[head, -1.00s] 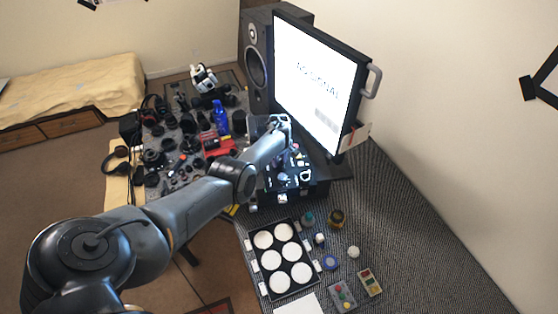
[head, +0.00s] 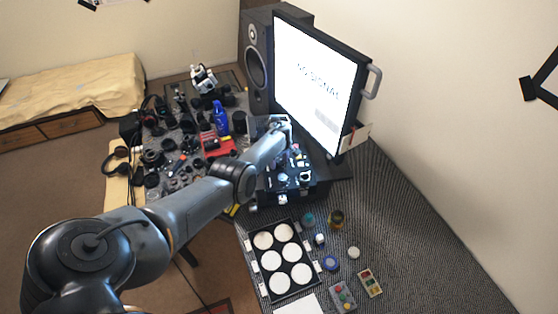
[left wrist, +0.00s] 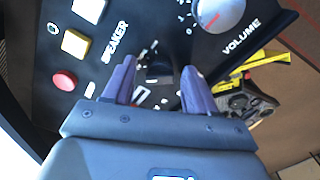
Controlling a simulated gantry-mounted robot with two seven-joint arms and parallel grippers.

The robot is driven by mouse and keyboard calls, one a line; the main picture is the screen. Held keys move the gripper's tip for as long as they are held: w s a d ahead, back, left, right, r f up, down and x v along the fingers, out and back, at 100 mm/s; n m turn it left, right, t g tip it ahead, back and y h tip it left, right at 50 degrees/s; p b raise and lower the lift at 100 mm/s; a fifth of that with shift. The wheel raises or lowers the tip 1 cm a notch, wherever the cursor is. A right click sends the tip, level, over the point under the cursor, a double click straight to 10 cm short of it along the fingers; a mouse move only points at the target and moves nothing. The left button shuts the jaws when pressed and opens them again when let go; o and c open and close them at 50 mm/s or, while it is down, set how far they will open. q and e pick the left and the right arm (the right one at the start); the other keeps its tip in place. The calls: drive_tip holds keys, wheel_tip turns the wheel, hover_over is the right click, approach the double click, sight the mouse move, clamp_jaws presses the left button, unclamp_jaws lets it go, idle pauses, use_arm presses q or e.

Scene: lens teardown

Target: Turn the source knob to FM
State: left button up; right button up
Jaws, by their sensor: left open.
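The black control box (head: 290,180) with knobs and buttons on its face stands below the monitor in the head view. My left arm reaches over to it, and its gripper is small and partly hidden there. In the left wrist view, the open left gripper (left wrist: 158,88) has one finger on each side of a small dark knob (left wrist: 158,70). Whether the fingers touch it, I cannot tell. Lettering near this knob is mostly covered, so its setting is unreadable. A silver volume knob (left wrist: 218,12) with a red mark sits to the upper right. My right gripper is out of view.
The panel also carries a red round button (left wrist: 65,80) and a yellowish square button (left wrist: 76,44) near the SPEAKER label. The monitor (head: 320,80) stands close behind the box. A tray of white discs (head: 282,258) lies in front; lens parts crowd the left table.

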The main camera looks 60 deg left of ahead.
sight(279, 160)
use_arm(q)
drive_tip(key=shift+r, duration=0.1)
wheel_tip(279, 160, up, 9)
drive_tip(key=p, duration=0.3)
drive_tip(key=shift+r, duration=0.8)
